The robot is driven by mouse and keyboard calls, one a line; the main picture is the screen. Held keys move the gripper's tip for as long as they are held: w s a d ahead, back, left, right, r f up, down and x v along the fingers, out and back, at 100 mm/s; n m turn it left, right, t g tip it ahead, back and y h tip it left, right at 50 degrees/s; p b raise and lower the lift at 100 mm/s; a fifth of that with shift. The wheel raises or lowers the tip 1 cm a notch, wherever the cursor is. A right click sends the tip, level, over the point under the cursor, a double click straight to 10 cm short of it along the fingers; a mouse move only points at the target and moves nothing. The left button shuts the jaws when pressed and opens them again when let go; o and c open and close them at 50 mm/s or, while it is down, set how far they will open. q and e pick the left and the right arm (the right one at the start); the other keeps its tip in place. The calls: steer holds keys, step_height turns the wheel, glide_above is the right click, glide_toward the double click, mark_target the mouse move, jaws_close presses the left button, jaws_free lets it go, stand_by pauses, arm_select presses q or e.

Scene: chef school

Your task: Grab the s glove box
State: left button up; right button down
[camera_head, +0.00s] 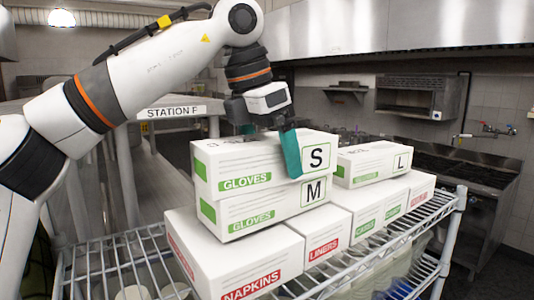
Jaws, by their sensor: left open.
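The S glove box (235,172) is white with a green "GLOVES" label and a large black "S" on its end. It lies on top of the M glove box (245,213), at the top of the stack. My left gripper (270,150) points down over the S box from above. One teal finger (290,154) is in front of the box's end face, just left of the "S". The other finger is mostly hidden behind the box's top edge. The gripper is open, and I cannot tell whether the fingers touch the box. My right gripper is not in view.
An L box (372,164) lies to the right of the stack. Below are a napkins box (235,256), a liners box (322,230) and more white boxes on a wire rack (447,207). A stove (455,170) and hood (400,25) stand behind. A "STATION F" sign (172,112) is at the left.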

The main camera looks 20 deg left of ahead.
arm_select(q)
steer(key=shift+d, duration=0.1)
steer(key=c, duration=1.1)
steer(key=shift+c, duration=0.3)
steer(key=shift+w+r, duration=0.1)
steer(key=shift+r, duration=0.05)
